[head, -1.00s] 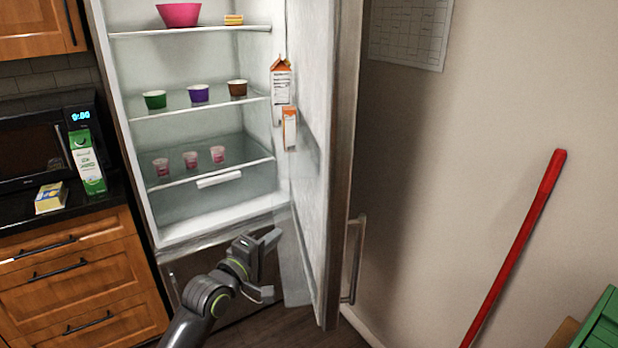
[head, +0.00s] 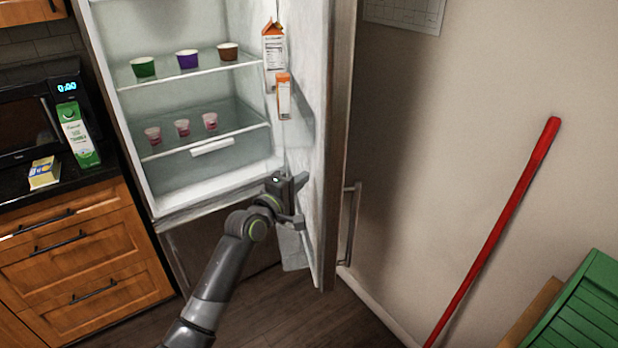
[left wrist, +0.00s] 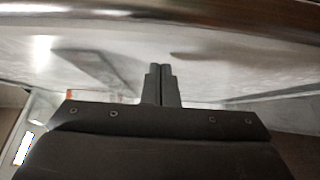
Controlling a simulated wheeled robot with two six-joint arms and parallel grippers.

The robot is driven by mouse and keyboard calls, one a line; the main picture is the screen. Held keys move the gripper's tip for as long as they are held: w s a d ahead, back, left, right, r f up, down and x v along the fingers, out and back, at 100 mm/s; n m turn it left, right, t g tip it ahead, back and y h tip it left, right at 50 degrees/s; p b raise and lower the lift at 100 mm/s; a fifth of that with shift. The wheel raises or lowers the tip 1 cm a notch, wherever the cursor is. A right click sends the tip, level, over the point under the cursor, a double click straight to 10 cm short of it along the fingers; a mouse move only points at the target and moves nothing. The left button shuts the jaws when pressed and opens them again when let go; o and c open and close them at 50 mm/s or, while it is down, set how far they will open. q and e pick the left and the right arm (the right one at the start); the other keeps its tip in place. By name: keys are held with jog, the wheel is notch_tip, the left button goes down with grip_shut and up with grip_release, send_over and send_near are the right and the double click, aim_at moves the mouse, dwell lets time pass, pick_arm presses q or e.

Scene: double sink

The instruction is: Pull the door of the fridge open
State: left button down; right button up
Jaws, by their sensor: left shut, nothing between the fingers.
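The fridge (head: 205,199) stands with its door (head: 325,150) swung wide open to the right, its inner face towards the shelves. The door's long vertical handle (head: 350,225) is on the outer side, near the wall. My left gripper (head: 304,202) is at the inner face of the door, near its lower part. In the left wrist view the fingers (left wrist: 160,75) are closed together with nothing between them, pointing at the pale inner door surface (left wrist: 215,60). I cannot tell whether they touch it. My right gripper is not in view.
Cups (head: 187,59) stand on the fridge shelves, and cartons (head: 274,55) sit in the door. A counter with a microwave (head: 25,125) and drawers is at left. A red pole (head: 500,225) leans at the wall on the right, near a green slatted object (head: 590,310).

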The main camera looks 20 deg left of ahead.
pick_arm(q)
jog(key=shift+w+d, duration=0.25)
jog(key=shift+d, duration=0.25)
jog(key=shift+w+d, duration=0.25)
jog(key=shift+d, duration=0.2)
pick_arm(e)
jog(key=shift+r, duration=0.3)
